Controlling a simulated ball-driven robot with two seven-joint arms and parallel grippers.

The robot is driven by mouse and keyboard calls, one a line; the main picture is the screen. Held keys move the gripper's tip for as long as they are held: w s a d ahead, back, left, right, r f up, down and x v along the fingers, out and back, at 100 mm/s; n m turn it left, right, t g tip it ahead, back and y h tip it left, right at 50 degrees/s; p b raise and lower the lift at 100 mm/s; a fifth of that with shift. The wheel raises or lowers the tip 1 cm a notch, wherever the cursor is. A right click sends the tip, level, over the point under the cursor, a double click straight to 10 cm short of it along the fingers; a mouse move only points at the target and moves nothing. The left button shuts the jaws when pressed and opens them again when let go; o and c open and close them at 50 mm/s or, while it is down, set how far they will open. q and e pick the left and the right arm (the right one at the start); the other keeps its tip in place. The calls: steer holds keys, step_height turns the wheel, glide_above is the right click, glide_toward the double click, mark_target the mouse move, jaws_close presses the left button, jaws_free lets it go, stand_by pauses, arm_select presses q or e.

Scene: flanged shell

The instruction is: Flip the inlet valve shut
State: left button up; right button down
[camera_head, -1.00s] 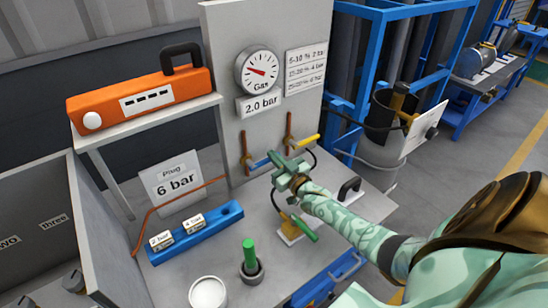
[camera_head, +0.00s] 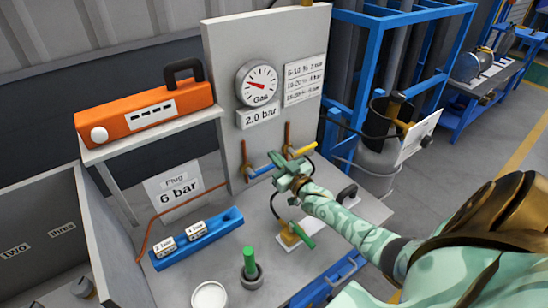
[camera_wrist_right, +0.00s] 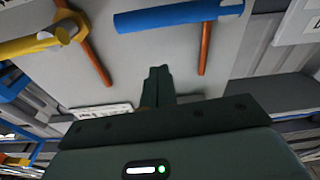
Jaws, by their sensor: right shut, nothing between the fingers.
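Two lever valves sit on copper pipes on the grey upright panel. One has a blue handle (camera_head: 261,171), the other a yellow handle (camera_head: 304,148); I cannot tell which is the inlet. My right gripper (camera_head: 281,163) is shut and empty, in front of the panel by the blue handle's right end. In the right wrist view the shut fingers (camera_wrist_right: 160,80) point toward the panel, with the blue handle (camera_wrist_right: 168,17) beyond the tips and the yellow handle (camera_wrist_right: 30,45) to the left. No contact with either handle is clear. My left gripper is out of view.
A round gas gauge (camera_head: 257,84) sits above a 2.0 bar plate (camera_head: 258,115). On the bench are a blue block (camera_head: 198,242), a green-handled peg in a dark cup (camera_head: 250,268), a white round container (camera_head: 209,296) and a green-handled fitting (camera_head: 303,237) below my right arm.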

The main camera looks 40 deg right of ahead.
steer(key=s+f, duration=0.1)
steer(key=s, duration=0.7)
steer(key=shift+s+a+f+p, duration=0.15)
steer(key=shift+a+f+p, duration=0.1)
steer(key=shift+p, duration=0.1)
steer(key=shift+s+f, duration=0.1)
